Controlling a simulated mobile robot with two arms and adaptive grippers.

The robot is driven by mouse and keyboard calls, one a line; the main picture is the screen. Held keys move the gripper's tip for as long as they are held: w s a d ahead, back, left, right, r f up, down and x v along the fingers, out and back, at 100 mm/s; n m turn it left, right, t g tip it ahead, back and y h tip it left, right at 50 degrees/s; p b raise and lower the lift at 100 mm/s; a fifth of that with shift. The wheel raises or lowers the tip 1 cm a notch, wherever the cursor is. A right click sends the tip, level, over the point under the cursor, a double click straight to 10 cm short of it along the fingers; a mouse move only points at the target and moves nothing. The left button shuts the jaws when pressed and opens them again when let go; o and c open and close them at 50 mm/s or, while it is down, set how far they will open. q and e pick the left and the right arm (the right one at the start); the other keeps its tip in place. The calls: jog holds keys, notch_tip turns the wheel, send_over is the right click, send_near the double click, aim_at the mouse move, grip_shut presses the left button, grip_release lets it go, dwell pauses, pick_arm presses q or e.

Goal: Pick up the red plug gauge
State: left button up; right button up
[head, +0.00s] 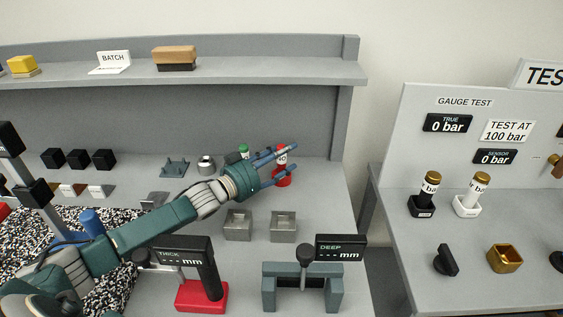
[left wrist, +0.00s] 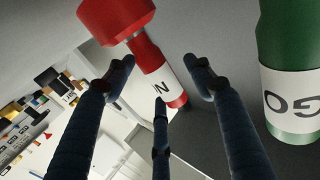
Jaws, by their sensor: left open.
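The red plug gauge (head: 281,149) stands upright on the bench near the back right corner, with a white label band and a red base. My left gripper (head: 291,163) is open beside it, its fingers reaching across it and hiding part of it. In the left wrist view, the red gauge (left wrist: 159,84) with its "NO" label appears tilted between the spread fingers of the left gripper (left wrist: 160,76); I cannot tell whether they touch it. My right gripper is not in view.
A green gauge (head: 244,150) stands close by on the left, large at the right of the wrist view (left wrist: 290,45). Two grey square holders (head: 283,226) and a "DEEP" display (head: 341,248) are in front. A shelf (head: 250,72) runs above the back.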

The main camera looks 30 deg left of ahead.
pick_arm(q)
grip_shut()
jog(key=shift+r, duration=0.1)
